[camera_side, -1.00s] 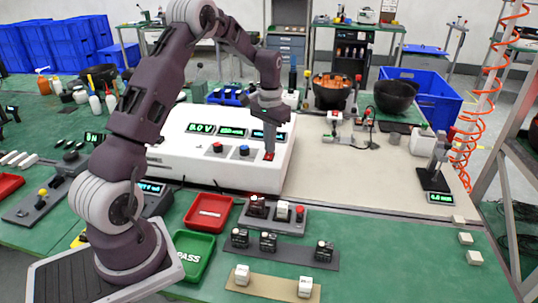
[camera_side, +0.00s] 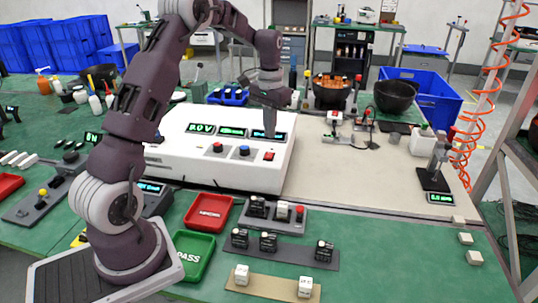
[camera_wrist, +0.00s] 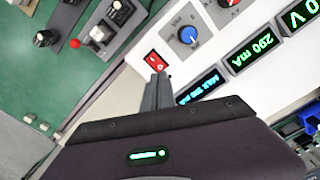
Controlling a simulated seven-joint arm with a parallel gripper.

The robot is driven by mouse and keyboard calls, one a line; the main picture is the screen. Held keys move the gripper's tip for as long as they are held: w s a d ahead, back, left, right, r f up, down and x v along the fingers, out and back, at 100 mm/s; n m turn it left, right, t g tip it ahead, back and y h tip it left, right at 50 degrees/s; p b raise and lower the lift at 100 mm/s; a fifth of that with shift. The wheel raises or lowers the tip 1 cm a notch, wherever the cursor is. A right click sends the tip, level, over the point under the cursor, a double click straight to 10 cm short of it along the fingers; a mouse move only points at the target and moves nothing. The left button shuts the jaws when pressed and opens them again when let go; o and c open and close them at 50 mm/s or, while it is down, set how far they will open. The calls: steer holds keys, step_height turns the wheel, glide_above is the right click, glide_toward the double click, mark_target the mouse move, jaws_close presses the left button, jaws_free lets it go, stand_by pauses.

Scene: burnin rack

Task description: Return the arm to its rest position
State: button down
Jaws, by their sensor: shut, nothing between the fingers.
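My gripper (camera_side: 270,132) is shut and empty. It points down above the white power supply box (camera_side: 170,165), in front of the right-hand green display. In the side view its fingertips are apart from the red switch (camera_side: 269,156) on the box's front edge. In the wrist view the gripper fingers (camera_wrist: 158,82) are together, and the red switch (camera_wrist: 153,61) shows just beyond the tips. My arm is bent up and over from its base at lower left.
Blue knob (camera_side: 244,151) sits beside the switch. A red tray (camera_side: 208,212), a green PASS tray (camera_side: 193,257) and a grey fixture (camera_side: 275,222) are in front. A dark bowl (camera_side: 395,97) and a small press stand (camera_side: 434,180) are at right.

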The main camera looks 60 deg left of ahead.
steer(key=shift+r, duration=0.8)
steer(key=s+d+r+m+t, duration=0.1)
steer(key=s+d+r+t, duration=0.1)
steer(key=s+d+r, duration=0.5)
steer(key=s+d+r+m+t, duration=0.1)
steer(key=s+d+r, duration=0.45)
steer(key=d, duration=0.35)
steer(key=s+d+t, duration=0.1)
steer(key=s+d, duration=0.2)
steer(key=s, duration=0.4)
steer(key=s+d+f+m+t, duration=0.1)
steer(key=s+d, duration=0.3)
steer(key=s, duration=0.4)
steer(key=shift+s+d+f+t, duration=0.2)
steer(key=shift+d+t, duration=0.05)
steer(key=shift+t, duration=0.05)
